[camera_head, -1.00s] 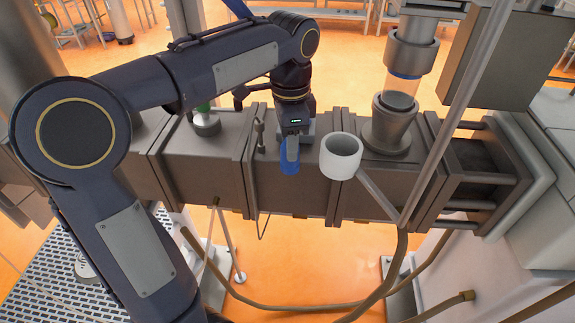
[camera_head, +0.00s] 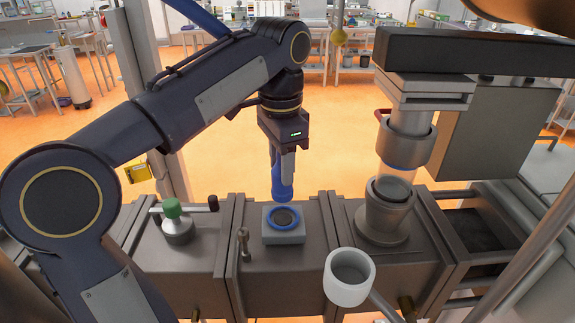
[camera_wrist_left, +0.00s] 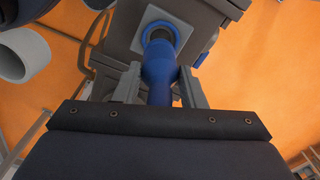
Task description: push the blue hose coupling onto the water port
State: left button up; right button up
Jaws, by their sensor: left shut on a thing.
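The blue hose coupling (camera_head: 281,186) hangs upright from my left gripper (camera_head: 283,160), which is shut on it. In the left wrist view the coupling (camera_wrist_left: 158,70) sits between the two grey fingers of the left gripper (camera_wrist_left: 158,88). The water port (camera_head: 284,219) is a blue-ringed dark opening on a light grey block, on top of the barrel housing. In the head view the coupling's lower end is just above the port's far side, seemingly apart from it. In the wrist view the port (camera_wrist_left: 160,34) shows partly behind the coupling's tip. My right gripper is not in view.
A white cup (camera_head: 350,279) on an arm stands in front, right of the port. A metal cylinder with a glass tube (camera_head: 388,210) rises at the right. A green-capped valve (camera_head: 175,222) is left, and a small metal peg (camera_head: 243,243) is near the block.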

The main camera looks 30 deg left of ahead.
aim_at(282, 191)
pick_arm(q)
jog(key=shift+w+a, duration=0.15)
jog(key=shift+w, duration=0.05)
jog(key=shift+f, duration=0.2)
jog(key=shift+s+d+f, duration=0.1)
jog(key=shift+d+f, duration=0.15)
jog(key=shift+f, duration=0.35)
notch_tip(282, 191, down, 2)
jog(key=shift+a+f+b, duration=0.1)
jog(key=shift+f+b, duration=0.05)
jog(key=shift+b, duration=0.4)
jog(key=shift+f+b, duration=0.8)
jog(key=shift+f, duration=0.05)
jog(key=shift+p, duration=0.7)
jog(key=shift+f+b, duration=0.4)
jog(key=shift+f, duration=0.15)
jog(key=o, duration=1.1)
